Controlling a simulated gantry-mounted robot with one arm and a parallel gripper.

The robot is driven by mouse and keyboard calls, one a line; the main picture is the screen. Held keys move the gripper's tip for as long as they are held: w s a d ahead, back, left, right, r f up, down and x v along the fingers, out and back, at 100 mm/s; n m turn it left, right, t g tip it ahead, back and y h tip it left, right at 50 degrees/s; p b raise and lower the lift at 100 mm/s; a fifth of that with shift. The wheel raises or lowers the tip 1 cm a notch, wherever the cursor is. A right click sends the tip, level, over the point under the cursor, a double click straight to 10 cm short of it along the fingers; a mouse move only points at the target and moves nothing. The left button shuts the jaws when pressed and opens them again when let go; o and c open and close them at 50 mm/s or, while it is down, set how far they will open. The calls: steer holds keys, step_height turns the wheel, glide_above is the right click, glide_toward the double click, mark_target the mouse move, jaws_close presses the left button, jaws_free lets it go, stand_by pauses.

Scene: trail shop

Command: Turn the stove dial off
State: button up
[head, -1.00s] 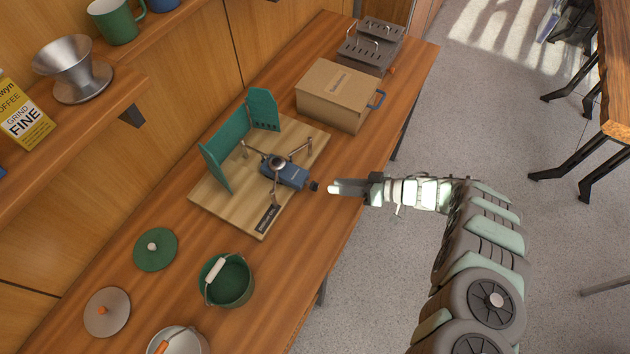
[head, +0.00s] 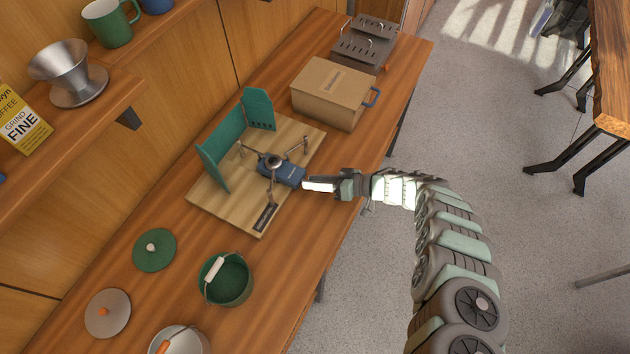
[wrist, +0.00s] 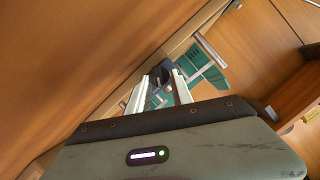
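The camping stove has a blue body (head: 282,174) with a round burner head and thin legs, and it stands on a wooden board (head: 232,208) in front of a green folding windscreen (head: 222,143). My gripper (head: 306,184) is level with the near right end of the blue body, at the black dial's place. The dial is hidden by the fingers in the head view. In the wrist view my gripper (wrist: 165,77) has its two pale fingers apart, with a dark rounded piece (wrist: 161,74), probably the dial, between or just beyond the tips. Contact cannot be told.
A brown box (head: 329,92) and a grey metal rack (head: 364,45) stand farther back on the counter. A green pot (head: 229,286), a green lid (head: 154,250) and a grey lid (head: 108,313) are nearer. The counter between pot and board is clear.

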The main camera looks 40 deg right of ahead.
jaws_close()
